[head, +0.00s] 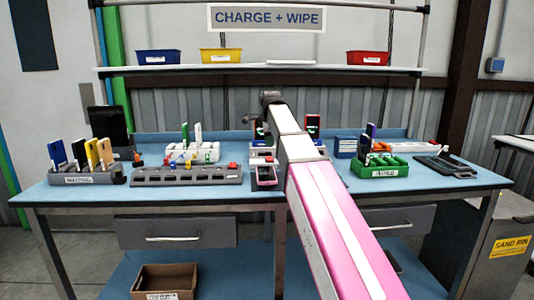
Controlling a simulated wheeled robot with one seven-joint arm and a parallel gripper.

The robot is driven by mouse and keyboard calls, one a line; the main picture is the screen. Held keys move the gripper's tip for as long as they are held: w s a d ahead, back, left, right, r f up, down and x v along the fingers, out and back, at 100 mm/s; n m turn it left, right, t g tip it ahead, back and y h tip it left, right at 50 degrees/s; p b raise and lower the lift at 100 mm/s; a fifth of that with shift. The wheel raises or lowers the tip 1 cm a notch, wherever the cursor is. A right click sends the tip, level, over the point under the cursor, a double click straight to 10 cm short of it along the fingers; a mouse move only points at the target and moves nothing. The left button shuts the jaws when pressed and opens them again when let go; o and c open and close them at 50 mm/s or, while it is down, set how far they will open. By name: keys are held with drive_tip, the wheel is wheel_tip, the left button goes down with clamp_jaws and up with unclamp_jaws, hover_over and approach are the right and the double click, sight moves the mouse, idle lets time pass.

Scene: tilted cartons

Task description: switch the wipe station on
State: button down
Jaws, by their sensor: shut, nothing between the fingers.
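A central unit with a light grey base (262,152) stands on the blue bench under the "CHARGE + WIPE" sign (268,18). It looks like the wipe station, but my arm hides much of it. A red-framed dark device (312,126) with a green light stands upright at its right, and a similar one (258,130) at its left. A pink-edged device (266,176) lies at its front. No switch can be made out. My arm reaches over the station from the lower right, ending in a dark wrist part above the bench. The gripper fingers are hidden.
Left are a grey rack (88,178) of upright phones and a long grey strip (186,175) with coloured blocks. Right are a green tray (380,170) and a black flat tray (447,168). Blue, yellow and red bins sit on the shelf (115,69). A sand bin (505,250) stands right.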

wheel_tip(320, 180, up, 8)
drive_tip(key=s, duration=0.1)
drive_tip(key=shift+f, duration=0.1)
idle(0.3)
